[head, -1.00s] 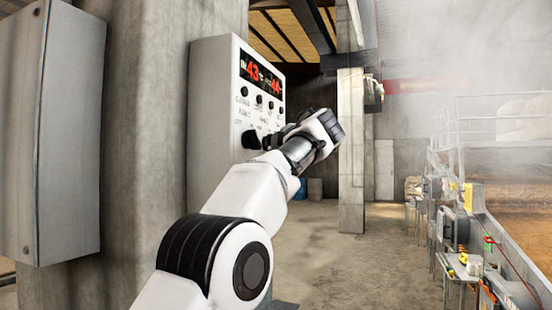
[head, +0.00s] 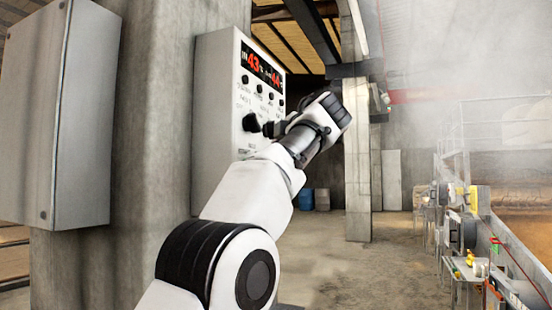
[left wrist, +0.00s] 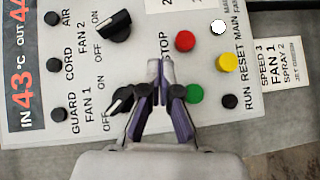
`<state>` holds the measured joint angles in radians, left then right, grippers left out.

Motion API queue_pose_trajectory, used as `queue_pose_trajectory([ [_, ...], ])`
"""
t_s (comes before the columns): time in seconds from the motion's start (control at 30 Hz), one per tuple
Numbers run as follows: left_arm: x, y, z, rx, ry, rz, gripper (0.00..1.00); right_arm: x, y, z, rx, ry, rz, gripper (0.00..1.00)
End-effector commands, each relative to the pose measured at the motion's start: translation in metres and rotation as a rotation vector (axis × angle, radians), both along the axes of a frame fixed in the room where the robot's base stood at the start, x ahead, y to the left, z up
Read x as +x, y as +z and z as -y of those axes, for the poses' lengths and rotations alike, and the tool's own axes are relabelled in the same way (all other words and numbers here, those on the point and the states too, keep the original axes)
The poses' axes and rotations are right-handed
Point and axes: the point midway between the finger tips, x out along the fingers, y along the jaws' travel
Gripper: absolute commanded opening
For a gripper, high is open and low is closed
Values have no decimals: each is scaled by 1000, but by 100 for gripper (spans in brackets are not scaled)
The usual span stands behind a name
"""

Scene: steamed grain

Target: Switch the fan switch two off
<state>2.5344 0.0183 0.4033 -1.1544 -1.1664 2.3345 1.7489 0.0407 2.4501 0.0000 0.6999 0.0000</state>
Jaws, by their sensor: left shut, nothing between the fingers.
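The control panel (head: 212,95) stands at left centre in the head view, on a concrete pillar. Contact with the panel cannot be told. My right gripper is not in view.
A red button (left wrist: 185,40), a green button (left wrist: 193,93) and a yellow button (left wrist: 228,62) lie close to the fingers. A grey cabinet (head: 60,115) hangs at the left in the head view. The concrete floor (head: 375,265) at the right is open.

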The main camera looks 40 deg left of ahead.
Motion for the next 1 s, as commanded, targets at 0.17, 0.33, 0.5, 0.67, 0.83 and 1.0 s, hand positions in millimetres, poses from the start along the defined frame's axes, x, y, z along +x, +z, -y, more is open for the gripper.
queue_pose_trajectory([
  [0.17,-17,-19,30,-1,0,-2,0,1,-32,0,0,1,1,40],
  [0.33,-25,-20,44,-2,1,-2,0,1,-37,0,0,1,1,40],
  [0.5,-25,-19,45,-3,2,-3,0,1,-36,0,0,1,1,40],
  [0.67,-25,-19,45,-3,1,-3,0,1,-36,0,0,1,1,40],
  [0.83,-25,-19,45,-3,1,-3,0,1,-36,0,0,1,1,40],
  [1.0,-4,-46,44,-3,2,-49,0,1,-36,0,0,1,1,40],
])
